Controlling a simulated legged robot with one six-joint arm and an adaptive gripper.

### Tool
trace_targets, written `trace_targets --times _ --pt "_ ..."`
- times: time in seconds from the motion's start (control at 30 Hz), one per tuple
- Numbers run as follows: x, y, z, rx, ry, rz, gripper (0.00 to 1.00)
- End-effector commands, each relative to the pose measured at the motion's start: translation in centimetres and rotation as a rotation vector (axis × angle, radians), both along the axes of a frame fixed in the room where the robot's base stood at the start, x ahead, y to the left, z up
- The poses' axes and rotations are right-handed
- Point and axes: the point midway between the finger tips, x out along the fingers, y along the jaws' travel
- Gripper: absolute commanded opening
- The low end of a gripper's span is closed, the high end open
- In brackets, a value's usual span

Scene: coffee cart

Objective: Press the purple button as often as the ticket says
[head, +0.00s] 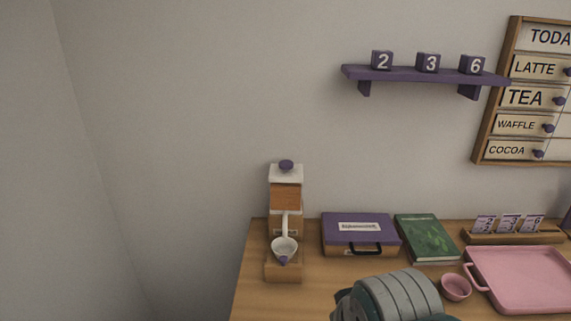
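A small coffee machine (286,192) with a white top and wooden body stands at the left end of the wooden counter. A rounded purple knob or button (286,165) sits on its top. A white cup or scoop with a handle (284,247) is at its front, with a small purple part below. A wooden holder (514,237) at the back right carries three upright tickets (509,224), which seem to read 2, 3 and 6. Which ticket counts cannot be told. A grey and dark green part of my arm shows at the bottom; my gripper is not in view.
A purple-topped case (358,227), a green book (428,239), a pink cup (456,287) and a pink tray (522,279) are on the counter. A purple shelf (427,75) above holds blocks 2, 3, 6. A menu board (524,93) hangs right. Counter left of my arm is bare.

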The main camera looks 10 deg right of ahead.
Motion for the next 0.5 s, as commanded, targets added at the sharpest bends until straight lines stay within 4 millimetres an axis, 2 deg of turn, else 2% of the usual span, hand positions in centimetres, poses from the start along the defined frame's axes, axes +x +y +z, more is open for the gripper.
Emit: trace_targets --times 0.07,0.1,0.17,0.2,0.23,0.27,0.5 --pt "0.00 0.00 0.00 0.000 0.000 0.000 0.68" --pt "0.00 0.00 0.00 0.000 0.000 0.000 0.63" --pt "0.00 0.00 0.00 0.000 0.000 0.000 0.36" --pt "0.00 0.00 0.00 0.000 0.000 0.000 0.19" --pt "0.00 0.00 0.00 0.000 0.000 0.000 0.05" --pt "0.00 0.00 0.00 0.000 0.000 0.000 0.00" --pt "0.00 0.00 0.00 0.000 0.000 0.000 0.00"
